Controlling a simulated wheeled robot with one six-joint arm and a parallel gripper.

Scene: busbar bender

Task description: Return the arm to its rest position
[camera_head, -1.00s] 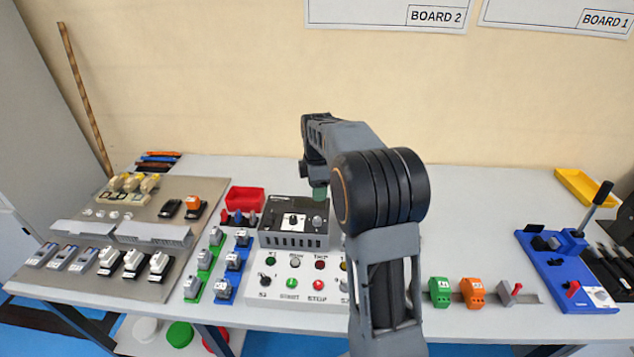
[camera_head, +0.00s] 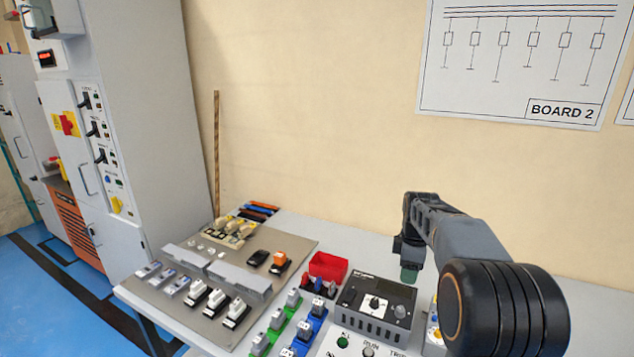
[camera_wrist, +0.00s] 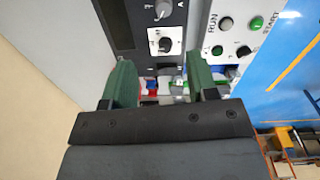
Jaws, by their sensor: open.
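My gripper (camera_wrist: 160,90) shows in the wrist view with its two green fingers apart and nothing between them. In the head view my gripper (camera_head: 409,275) hangs from the raised arm at the right, above the table and close to the black control box (camera_head: 375,306). The arm is bent, with its dark round joint at the lower right of the picture. In the wrist view, the black panel with knobs (camera_wrist: 150,28) lies beyond the fingers.
A worktable (camera_head: 340,238) holds a grey board (camera_head: 290,242) with several small devices, a red bin (camera_head: 328,266), and green and blue rails. A white button box (camera_head: 345,344) stands in front. Tall grey cabinets (camera_head: 150,110) stand at the left. Blue floor lies before them.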

